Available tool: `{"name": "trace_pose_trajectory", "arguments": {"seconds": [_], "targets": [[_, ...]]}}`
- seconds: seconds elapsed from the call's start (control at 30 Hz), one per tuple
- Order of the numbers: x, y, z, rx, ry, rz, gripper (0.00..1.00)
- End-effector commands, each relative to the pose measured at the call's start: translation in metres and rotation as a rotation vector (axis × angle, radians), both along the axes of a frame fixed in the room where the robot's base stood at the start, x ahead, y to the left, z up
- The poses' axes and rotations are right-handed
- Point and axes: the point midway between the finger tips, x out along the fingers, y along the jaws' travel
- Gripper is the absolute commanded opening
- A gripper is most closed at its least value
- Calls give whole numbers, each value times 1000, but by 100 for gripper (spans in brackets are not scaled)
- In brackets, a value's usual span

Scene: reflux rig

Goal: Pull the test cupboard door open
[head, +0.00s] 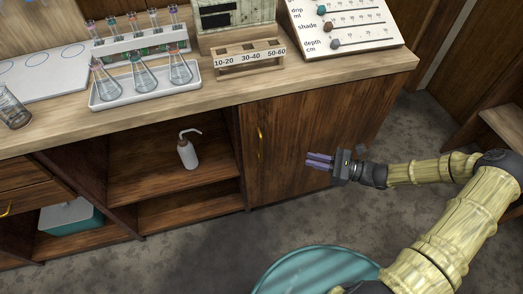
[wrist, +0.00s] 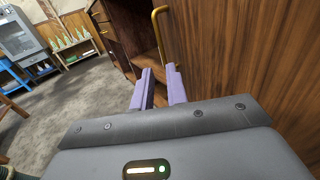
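The cupboard door (head: 300,130) is a dark brown wood panel at the right end of the bench front, and it looks closed. Its upright brass handle (head: 260,142) is near its left edge. My gripper (head: 307,160) is in front of the door, to the right of the handle and apart from it. Its two purple fingers are open with a narrow, empty gap. In the wrist view the handle (wrist: 162,36) stands beyond the fingertips (wrist: 159,69), roughly in line with them, with the door panel (wrist: 245,60) on the right.
Left of the door is an open shelf (head: 150,195) with a white wash bottle (head: 188,150). The worktop (head: 215,92) above carries a flask tray (head: 120,101), a labelled wooden rack (head: 250,62) and a slider board (head: 345,25).

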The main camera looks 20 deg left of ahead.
Motion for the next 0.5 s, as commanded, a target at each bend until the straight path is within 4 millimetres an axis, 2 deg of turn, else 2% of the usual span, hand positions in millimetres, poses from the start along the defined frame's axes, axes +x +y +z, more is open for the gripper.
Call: {"name": "trace_pose_trajectory", "arguments": {"seconds": [0.33, 0.5], "targets": [[0, 1, 0, 2, 1, -1, 15], [0, 12, 0, 2, 0, 1, 15]]}}
